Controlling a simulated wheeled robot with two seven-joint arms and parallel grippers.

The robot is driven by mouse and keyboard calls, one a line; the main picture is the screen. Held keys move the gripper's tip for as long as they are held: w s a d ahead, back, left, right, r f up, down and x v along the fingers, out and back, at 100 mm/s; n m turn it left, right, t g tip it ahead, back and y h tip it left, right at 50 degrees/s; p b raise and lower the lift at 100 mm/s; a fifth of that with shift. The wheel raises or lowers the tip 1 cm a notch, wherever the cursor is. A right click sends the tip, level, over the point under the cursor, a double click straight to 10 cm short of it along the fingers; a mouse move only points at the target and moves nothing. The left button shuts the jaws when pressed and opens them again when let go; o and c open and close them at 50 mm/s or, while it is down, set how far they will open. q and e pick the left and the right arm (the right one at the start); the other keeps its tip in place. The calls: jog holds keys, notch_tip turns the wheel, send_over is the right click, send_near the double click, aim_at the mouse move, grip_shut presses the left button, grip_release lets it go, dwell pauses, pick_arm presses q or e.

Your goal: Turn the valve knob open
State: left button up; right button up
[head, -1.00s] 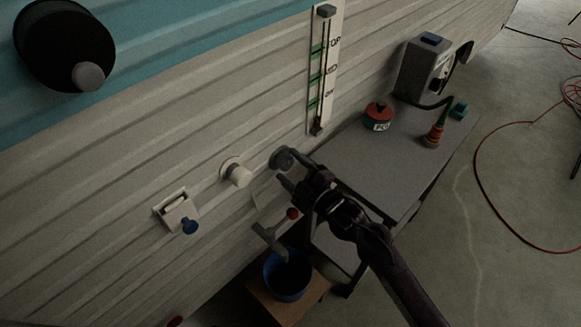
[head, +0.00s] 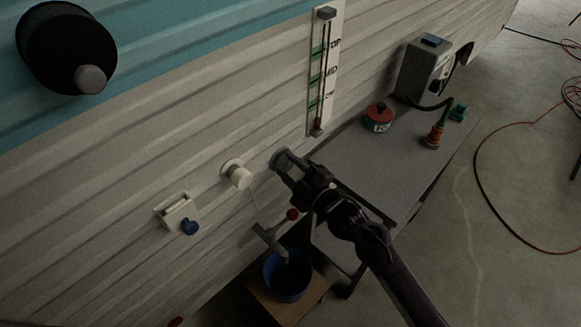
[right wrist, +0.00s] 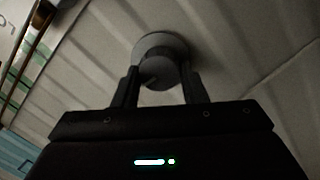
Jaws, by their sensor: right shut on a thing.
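The valve knob is a round grey knob (head: 279,159) on the ribbed camper wall, in the middle of the head view. It also shows in the right wrist view as a grey round knob (right wrist: 160,52) with a wider disc behind it. My right gripper (head: 284,165) reaches it from the lower right. In the right wrist view its two fingers (right wrist: 160,82) stand on either side of the knob and are shut on it. The fingers hide part of the knob's sides. The knob's turn angle cannot be told. My left gripper is not in view.
Below are a grey spout (head: 268,240) and a blue bucket (head: 287,276). A level gauge (head: 325,70) is above; a grey table (head: 375,165) stands right.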

jog(key=m+p, duration=0.2)
jog(key=m, duration=0.1)
jog(key=m+p, duration=0.2)
jog(key=m, duration=0.1)
jog(key=m+g+p, duration=0.1)
jog(key=m+p, duration=0.1)
jog(key=m, duration=0.1)
jog(key=shift+w+d+r+m, duration=0.1)
jog(key=shift+r+m, duration=0.15)
jog(key=shift+m, duration=0.45)
jog(key=m+p, duration=0.1)
jog(key=m, duration=0.2)
jog(key=shift+d+g+p, duration=0.1)
jog(key=shift+g+p, duration=0.2)
jog(key=shift+p, duration=0.05)
pick_arm(q)
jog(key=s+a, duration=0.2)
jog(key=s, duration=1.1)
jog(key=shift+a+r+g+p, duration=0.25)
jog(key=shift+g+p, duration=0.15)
jog(key=shift+p, duration=0.05)
pick_arm(e)
jog(key=shift+w+f+m, duration=0.1)
jog(key=shift+m, duration=1.3)
jog(key=o, duration=1)
jog(key=shift+c, duration=0.2)
